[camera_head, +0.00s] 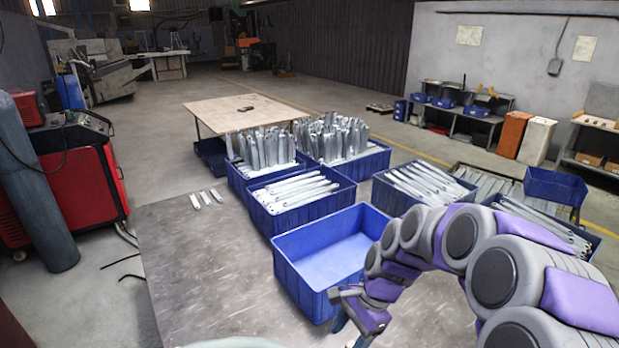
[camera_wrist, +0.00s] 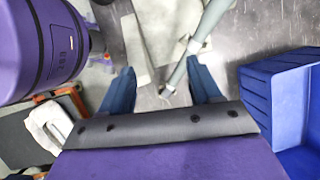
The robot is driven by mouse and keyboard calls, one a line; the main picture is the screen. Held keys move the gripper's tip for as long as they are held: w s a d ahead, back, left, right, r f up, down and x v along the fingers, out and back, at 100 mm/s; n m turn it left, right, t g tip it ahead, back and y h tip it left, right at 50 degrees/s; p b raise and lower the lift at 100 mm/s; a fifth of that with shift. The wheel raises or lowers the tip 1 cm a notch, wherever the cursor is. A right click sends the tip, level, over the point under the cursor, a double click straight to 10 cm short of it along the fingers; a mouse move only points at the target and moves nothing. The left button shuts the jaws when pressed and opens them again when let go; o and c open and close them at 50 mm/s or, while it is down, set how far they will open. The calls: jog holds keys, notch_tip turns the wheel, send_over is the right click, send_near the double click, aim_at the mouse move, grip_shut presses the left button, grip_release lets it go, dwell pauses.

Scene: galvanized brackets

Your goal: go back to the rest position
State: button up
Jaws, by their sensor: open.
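My gripper (camera_head: 340,320) hangs low at the bottom of the head view, just in front of the near corner of an empty blue crate (camera_head: 303,292). My purple and grey arm reaches to it from the lower right. In the wrist view my gripper (camera_wrist: 160,82) shows two blue fingers spread apart with nothing held between them. Beyond the fingers are grey surfaces and pale bars, which I cannot identify clearly. The blue crate wall (camera_wrist: 268,95) stands to the right of the fingers in the wrist view.
Galvanized brackets (camera_head: 295,190) fill several blue crates behind the empty one. A few brackets (camera_head: 206,198) lie on the grey tabletop (camera_head: 190,265), which is otherwise mostly clear. A red machine (camera_head: 85,185) and a dark cylinder (camera_head: 35,190) stand left. A wooden-topped table (camera_head: 230,112) is behind.

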jog(key=s+d+r+n+h, duration=0.2)
jog(key=s+n, duration=0.4)
jog(key=s, duration=0.7)
jog(key=s+d+r+n+h, duration=0.2)
jog(key=s+n, duration=0.4)
jog(key=s, duration=0.8)
notch_tip(320, 180, up, 2)
jog(key=shift+d+r+n, duration=0.2)
jog(key=shift+d+n, duration=0.1)
jog(key=shift+d, duration=0.5)
jog(key=shift+r, duration=0.1)
